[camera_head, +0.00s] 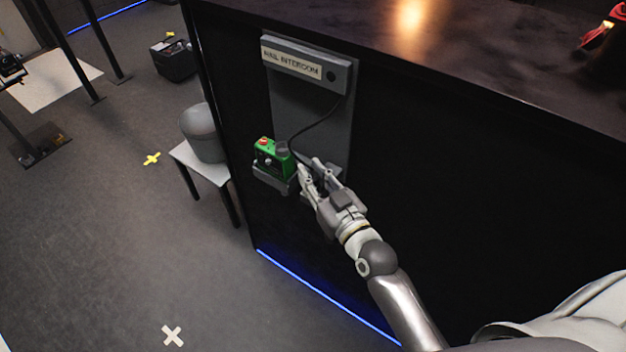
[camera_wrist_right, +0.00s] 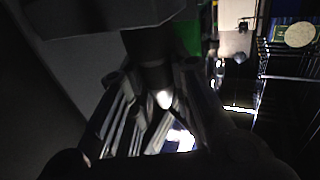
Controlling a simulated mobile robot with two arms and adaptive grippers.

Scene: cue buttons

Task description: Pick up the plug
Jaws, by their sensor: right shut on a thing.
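A green box (camera_head: 270,163) with an orange-red knob sits on a small grey shelf on the dark wall panel. A dark grey piece at its right side, where the black cable (camera_head: 318,129) ends, looks like the plug (camera_head: 283,149). My right gripper (camera_head: 309,168) is at the right side of the box, with its fingers pointing up toward the cable end. In the right wrist view, the fingers close around a dark cylindrical part (camera_wrist_right: 152,78), which seems to be the plug. Its tip is hidden, so I cannot tell whether it is still seated. My left gripper is not in view.
A grey intercom panel (camera_head: 310,105) with a label plate (camera_head: 291,63) is fixed to the dark counter front. A black case (camera_head: 173,60) lies farther back. The floor in front is open.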

